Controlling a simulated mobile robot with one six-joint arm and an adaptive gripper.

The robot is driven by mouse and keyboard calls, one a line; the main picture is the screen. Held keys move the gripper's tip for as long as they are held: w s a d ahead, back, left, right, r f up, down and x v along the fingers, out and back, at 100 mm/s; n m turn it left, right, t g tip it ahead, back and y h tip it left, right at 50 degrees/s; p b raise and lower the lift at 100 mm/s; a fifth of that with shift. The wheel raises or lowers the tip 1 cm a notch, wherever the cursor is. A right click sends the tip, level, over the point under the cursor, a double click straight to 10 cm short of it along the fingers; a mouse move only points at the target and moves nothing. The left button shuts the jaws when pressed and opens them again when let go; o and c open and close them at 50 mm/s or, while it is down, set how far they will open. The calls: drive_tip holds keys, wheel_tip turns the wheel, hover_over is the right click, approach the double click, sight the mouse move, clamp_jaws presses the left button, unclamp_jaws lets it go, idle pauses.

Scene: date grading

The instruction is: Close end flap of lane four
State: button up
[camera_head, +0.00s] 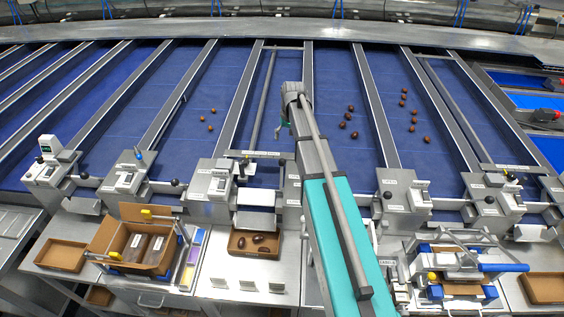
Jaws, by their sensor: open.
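Several blue sorting lanes run away from me, with metal end units and flaps at their near ends. Lane numbers are too small to read, so I cannot tell which is lane four. A silver flap (256,197) sits at the end of the narrow lane left of my arm, above a box holding several dates. Another silver plate (84,206) is at the far left, and one (533,233) at the far right. My gripper (283,128) hangs over the lanes beyond the flaps, small and partly hidden by my arm. It appears open and touches no flap that I can see.
Dates (348,120) lie on several lanes. A carton (140,245) with packs stands front left. A brown tray (62,255) is left of it. A clamp-like fixture with a blue handle (503,267) stands front right. Metal dividers separate the lanes.

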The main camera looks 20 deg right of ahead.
sight(283, 160)
drive_tip(key=shift+f, duration=0.25)
drive_tip(key=f+b, duration=0.4)
drive_tip(key=a+f+b, duration=0.1)
drive_tip(key=f+b, duration=0.3)
drive_tip(key=b, duration=0.1)
drive_tip(key=f+b, duration=0.4)
drive_tip(key=f, duration=0.1)
drive_tip(key=shift+w+a+f+b, duration=0.1)
drive_tip(key=shift+a+b, duration=0.2)
drive_tip(key=shift+b, duration=0.05)
idle(0.3)
idle(0.4)
clamp_jaws()
